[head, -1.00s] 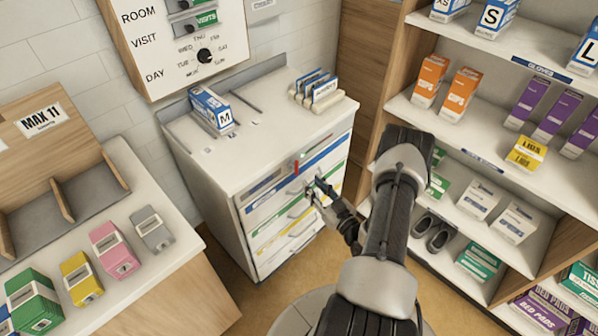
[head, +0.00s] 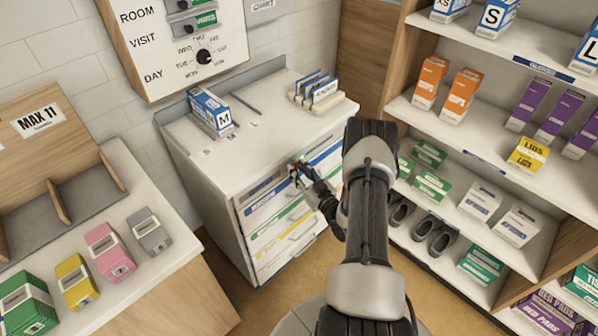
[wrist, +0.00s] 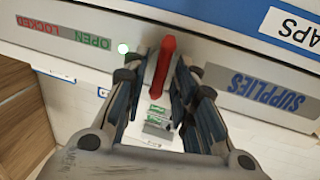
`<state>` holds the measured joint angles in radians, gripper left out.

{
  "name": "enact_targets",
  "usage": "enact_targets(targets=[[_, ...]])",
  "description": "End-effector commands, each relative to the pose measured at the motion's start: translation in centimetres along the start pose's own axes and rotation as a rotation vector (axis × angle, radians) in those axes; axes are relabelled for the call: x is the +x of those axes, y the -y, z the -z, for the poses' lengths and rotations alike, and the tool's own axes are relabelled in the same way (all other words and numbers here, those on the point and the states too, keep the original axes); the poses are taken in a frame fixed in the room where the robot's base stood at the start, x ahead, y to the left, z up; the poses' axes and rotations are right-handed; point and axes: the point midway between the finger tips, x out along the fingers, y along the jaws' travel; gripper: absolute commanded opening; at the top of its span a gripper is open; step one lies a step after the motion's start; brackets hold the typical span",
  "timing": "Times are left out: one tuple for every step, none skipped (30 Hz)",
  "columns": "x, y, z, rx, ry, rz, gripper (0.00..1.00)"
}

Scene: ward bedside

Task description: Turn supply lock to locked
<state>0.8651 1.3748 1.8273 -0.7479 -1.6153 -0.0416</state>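The supply lock's red lever (wrist: 162,65) stands on the front panel of the white drawer cabinet (head: 245,165). In the wrist view it lies between the two fingers of my gripper (wrist: 165,75). The fingers are apart, one on each side of the lever, with narrow gaps; I cannot make out firm contact. A green light (wrist: 123,48) glows beside the lever. A label strip (wrist: 65,33) with green OPEN and red LOCKED appears upside down to the left. In the head view my gripper (head: 299,174) is at the cabinet's top front, partly hiding the lever.
A SUPPLIES plate (wrist: 265,90) is right of the lever in the wrist view. Drawers with handles lie below the lock. A glove box (head: 210,110) and a file rack (head: 318,92) stand on the cabinet top. Stocked shelves (head: 480,165) stand close to the right of my arm.

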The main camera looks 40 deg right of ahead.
Motion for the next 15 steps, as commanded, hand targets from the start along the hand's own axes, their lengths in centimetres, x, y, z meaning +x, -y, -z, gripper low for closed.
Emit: enact_targets(targets=[[-0.02,0.00,-0.01,0.000,0.000,0.000,0.20],[-0.02,0.00,-0.01,0.000,0.000,0.000,0.18],[-0.02,0.00,-0.02,0.000,0.000,0.000,0.15],[-0.03,0.00,-0.02,0.000,0.000,0.000,0.13],[-0.03,0.00,-0.02,0.000,0.000,0.000,0.11],[-0.03,0.00,-0.02,0.000,0.000,0.000,0.09],[-0.03,0.00,-0.02,0.000,0.000,0.000,0.07],[-0.03,-0.01,-0.02,0.000,0.000,0.000,0.05],[-0.04,-0.01,-0.02,0.000,0.000,0.000,0.02],[-0.04,-0.02,-0.03,0.000,0.000,-0.001,0.00],[-0.04,-0.02,-0.03,0.000,0.000,-0.001,0.00],[-0.04,-0.02,-0.03,0.000,0.000,-0.001,0.00],[-0.04,-0.03,-0.03,0.000,0.001,-0.001,0.00],[-0.04,-0.03,-0.03,0.000,0.001,-0.001,0.00],[-0.04,-0.04,-0.03,0.000,0.001,-0.001,0.00]])
